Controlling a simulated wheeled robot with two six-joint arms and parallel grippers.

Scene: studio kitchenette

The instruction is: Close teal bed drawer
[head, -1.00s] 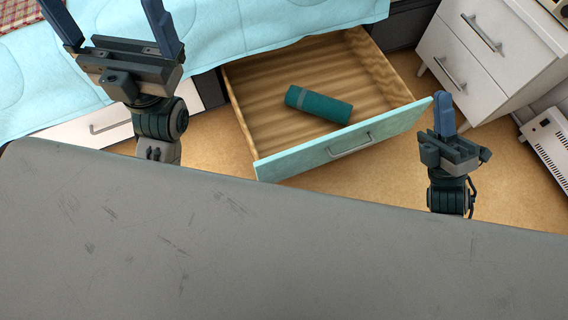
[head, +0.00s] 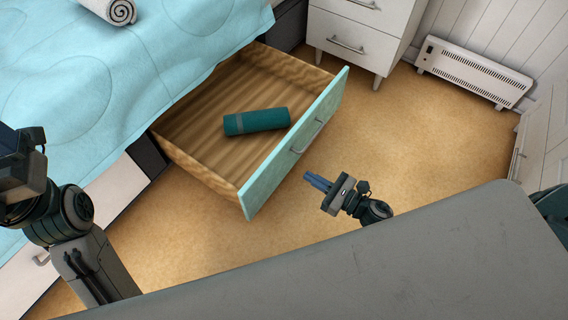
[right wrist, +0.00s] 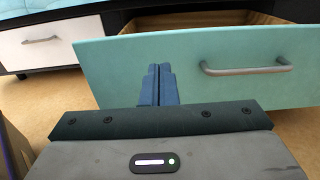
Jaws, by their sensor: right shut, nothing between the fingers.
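The teal bed drawer (head: 262,186) stands pulled out from under the bed, with a wooden inside and a grey bar handle (head: 307,136) on its front. A dark teal cylinder (head: 256,121) with a grey band lies in it. My right gripper (head: 308,177) is shut and empty, in front of the drawer face and apart from it in the head view. In the right wrist view its blue fingers (right wrist: 158,84) point at the teal front (right wrist: 150,52), left of the handle (right wrist: 246,68). My left arm shows at the left edge; its fingertips are out of view.
The bed (head: 140,75) has a light blue cover and a rolled towel (head: 108,10). A white drawer cabinet (head: 357,35) and a white heater (head: 473,72) stand at the back. Bare floor (head: 400,135) lies right of the drawer. A white under-bed drawer front (right wrist: 42,42) is at the left.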

